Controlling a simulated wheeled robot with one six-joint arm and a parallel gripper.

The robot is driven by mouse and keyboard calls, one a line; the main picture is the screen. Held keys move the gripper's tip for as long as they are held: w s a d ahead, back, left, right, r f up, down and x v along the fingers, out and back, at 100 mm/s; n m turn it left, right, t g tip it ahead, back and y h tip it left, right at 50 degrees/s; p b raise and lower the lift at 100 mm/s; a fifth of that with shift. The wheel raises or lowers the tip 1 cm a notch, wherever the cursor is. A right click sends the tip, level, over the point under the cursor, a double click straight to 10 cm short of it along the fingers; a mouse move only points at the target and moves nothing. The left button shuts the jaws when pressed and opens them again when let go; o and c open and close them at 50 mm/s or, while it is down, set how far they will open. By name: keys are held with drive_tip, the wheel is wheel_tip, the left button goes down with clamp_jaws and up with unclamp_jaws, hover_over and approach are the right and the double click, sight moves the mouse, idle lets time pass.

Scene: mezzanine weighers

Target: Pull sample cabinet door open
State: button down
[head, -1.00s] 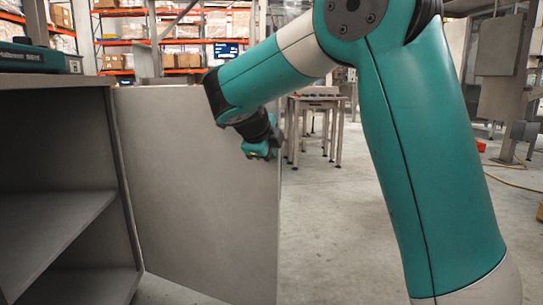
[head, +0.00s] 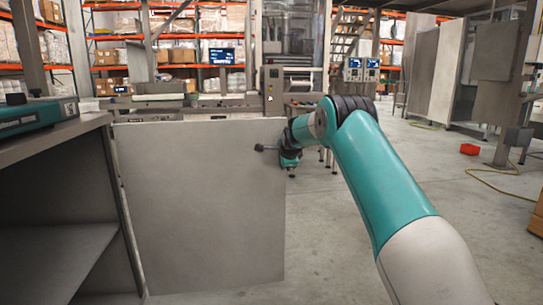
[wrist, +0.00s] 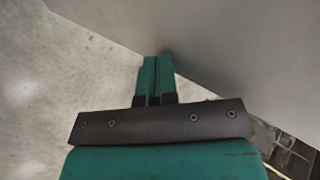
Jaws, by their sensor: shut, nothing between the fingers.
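The grey sample cabinet (head: 62,238) stands at the left with its front open and its shelves showing. Its plain grey door (head: 200,215) is swung wide out to the right from the hinge side. My gripper (head: 290,163) is by the upper part of the door's free edge, with the fingers too small to make out in the head view. In the wrist view, my gripper's teal fingers (wrist: 154,62) are together and empty. The door's surface (wrist: 235,45) is close beside their tips; I cannot tell whether they touch it. No door handle shows clearly.
A teal device (head: 35,115) sits on the cabinet top. Behind the door are a machine with screens (head: 222,56) and orange-framed shelving with boxes. The concrete floor (head: 330,230) right of the door is clear.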

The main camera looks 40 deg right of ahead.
drive_tip(key=shift+w+d+p, duration=0.2)
drive_tip(key=shift+w, duration=0.25)
drive_tip(key=shift+w+d+p, duration=0.2)
drive_tip(key=shift+w, duration=0.25)
drive_tip(key=shift+a, duration=0.1)
drive_tip(key=s+f+p+v, duration=0.1)
drive_tip(key=s+f+v, duration=0.1)
drive_tip(key=v, duration=1.1)
drive_tip(key=shift+a, duration=0.2)
